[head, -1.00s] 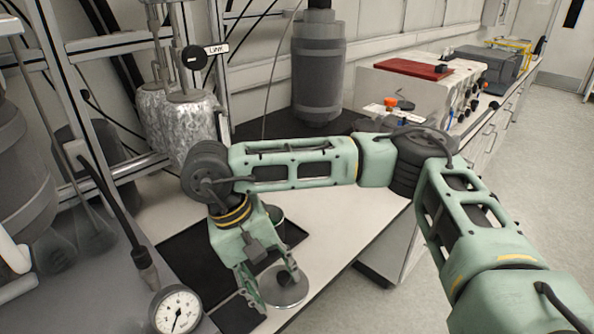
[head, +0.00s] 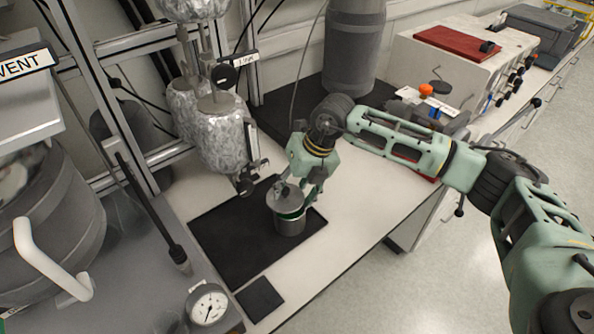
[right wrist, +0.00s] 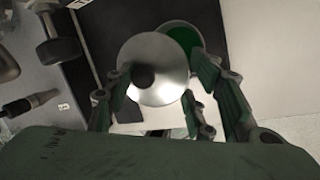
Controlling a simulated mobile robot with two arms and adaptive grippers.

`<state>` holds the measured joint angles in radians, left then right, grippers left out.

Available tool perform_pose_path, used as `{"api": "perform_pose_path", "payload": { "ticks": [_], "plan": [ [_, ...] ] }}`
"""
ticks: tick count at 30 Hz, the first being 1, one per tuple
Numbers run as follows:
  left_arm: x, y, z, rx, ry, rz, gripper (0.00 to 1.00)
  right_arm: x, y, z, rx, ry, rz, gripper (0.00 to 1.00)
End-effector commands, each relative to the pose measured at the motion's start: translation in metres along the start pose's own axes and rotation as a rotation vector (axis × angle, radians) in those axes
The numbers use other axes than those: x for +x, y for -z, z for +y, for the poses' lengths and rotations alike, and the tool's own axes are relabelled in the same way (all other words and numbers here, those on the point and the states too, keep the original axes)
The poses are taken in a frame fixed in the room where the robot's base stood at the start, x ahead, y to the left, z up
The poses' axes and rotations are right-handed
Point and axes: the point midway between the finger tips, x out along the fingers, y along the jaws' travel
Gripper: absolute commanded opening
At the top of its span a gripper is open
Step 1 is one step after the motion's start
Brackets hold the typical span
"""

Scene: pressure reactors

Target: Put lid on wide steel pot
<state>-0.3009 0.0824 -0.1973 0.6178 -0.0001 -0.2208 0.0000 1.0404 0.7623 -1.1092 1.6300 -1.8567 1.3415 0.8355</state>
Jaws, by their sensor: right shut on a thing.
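The round steel lid (head: 285,197) has a dark knob. My right gripper (head: 296,187) is shut on it and holds it over the wide steel pot (head: 290,224). The pot stands upright on a black mat (head: 222,252), and a green band shows at its top under the lid. In the right wrist view the lid (right wrist: 157,72) covers part of the pot's opening, and a green crescent of the pot (right wrist: 184,38) shows at its upper right. The lid is off-centre there; whether it touches the rim I cannot tell. My left gripper is out of view.
A small black pad (head: 260,299) lies bare at the mat's front. Foil-wrapped vessels (head: 222,135) on a frame stand behind left. A pressure gauge (head: 207,305) is at the front left. White bench top (head: 345,222) is clear to the right.

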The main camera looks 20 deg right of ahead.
Motion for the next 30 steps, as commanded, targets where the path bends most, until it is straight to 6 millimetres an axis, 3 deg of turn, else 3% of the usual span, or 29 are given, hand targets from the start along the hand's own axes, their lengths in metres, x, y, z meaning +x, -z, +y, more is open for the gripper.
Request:
{"api": "perform_pose_path", "payload": {
  "ticks": [3, 9, 20, 30],
  "plan": [
    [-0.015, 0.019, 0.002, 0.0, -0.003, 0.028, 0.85, -0.006, -0.009, -0.004, 0.191, 0.03, -0.058, 0.23],
    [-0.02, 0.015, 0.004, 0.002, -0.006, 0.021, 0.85, -0.005, -0.017, -0.011, 0.363, 0.058, -0.109, 0.23],
    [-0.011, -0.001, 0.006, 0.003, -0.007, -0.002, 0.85, 0.01, -0.015, -0.017, 0.386, 0.062, -0.114, 0.23],
    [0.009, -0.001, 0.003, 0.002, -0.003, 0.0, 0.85, 0.043, -0.01, -0.027, 0.385, 0.062, -0.114, 0.23]
  ]
}}
